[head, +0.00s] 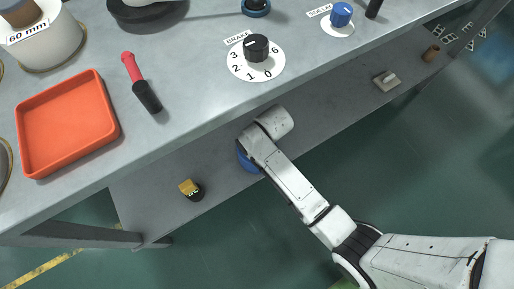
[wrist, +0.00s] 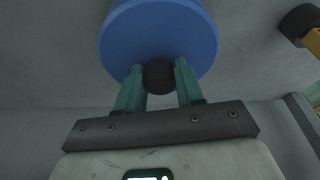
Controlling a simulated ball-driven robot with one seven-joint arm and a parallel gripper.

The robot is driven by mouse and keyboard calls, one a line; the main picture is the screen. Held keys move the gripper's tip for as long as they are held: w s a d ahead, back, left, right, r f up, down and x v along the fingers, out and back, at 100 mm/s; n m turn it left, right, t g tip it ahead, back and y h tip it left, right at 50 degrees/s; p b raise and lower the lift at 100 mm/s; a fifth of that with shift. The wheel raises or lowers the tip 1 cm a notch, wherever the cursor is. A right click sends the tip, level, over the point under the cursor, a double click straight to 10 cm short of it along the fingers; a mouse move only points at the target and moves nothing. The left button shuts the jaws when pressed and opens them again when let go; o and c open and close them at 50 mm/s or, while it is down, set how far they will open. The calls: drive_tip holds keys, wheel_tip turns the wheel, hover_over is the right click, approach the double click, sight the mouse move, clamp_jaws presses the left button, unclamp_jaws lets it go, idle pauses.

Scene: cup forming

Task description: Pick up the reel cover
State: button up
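The reel cover looks to be the blue round disc with a black knob. In the wrist view the blue disc (wrist: 160,30) fills the upper middle, and its black knob (wrist: 160,77) is between the two teal fingers of my gripper (wrist: 160,80). The fingers stand close on either side of the knob, with hardly any gap showing; I cannot tell whether they press on it. In the head view only a blue edge of the cover (head: 246,160) shows on the lower shelf, and my arm hides the rest and my gripper.
The lower shelf (head: 330,110) lies under the grey worktop edge. A yellow and black object (head: 191,189) stands on the shelf to the left, and a pale block with a handle (head: 386,80) and a brown piece (head: 431,53) to the right. An orange tray (head: 65,125) is on the worktop.

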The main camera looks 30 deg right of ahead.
clamp_jaws()
drive_tip(key=shift+r, duration=0.15)
